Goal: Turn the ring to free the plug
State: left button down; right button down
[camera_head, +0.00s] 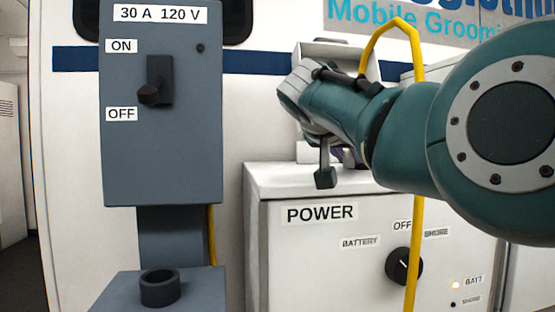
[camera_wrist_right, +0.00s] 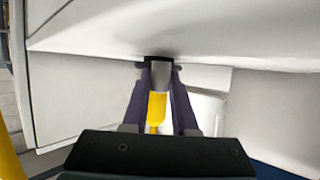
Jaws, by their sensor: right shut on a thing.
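My right gripper (camera_head: 338,153) is over the white power cabinet in the head view, its fingers mostly hidden behind my own wrist. In the right wrist view its purple fingers (camera_wrist_right: 161,72) are shut on a grey piece, which I take to be the plug (camera_wrist_right: 160,80). A yellow cord (camera_wrist_right: 156,112) shows between the fingers. In the head view the yellow cord (camera_head: 416,130) arches up behind the wrist and hangs down in front of the cabinet. I cannot tell the ring apart from the plug. My left gripper is not in view.
A grey breaker box (camera_head: 160,180) stands at left, its black switch (camera_head: 150,95) handle low, towards OFF. Below it is a round dark socket (camera_head: 160,288). The power cabinet (camera_head: 300,265) has a black knob (camera_head: 404,266) and a lit BATT lamp (camera_head: 456,285); the SHORE lamp is dark.

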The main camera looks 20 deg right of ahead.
jog(key=shift+s+d+f, duration=0.1)
jog(key=shift+d+f, duration=0.05)
jog(key=shift+f, duration=0.05)
jog(key=c, duration=1.1)
grip_release()
jog(key=o, duration=0.4)
jog(key=shift+d+r, duration=0.1)
jog(key=shift+r, duration=0.05)
jog(key=shift+a+r, duration=0.1)
jog(key=shift+a, duration=0.1)
jog(key=shift+s+a+r, duration=0.1)
jog(key=shift+s+a, duration=0.05)
jog(key=shift+a, duration=0.05)
jog(key=p+v, duration=0.1)
jog(key=v, duration=0.8)
jog(key=shift+s, duration=0.15)
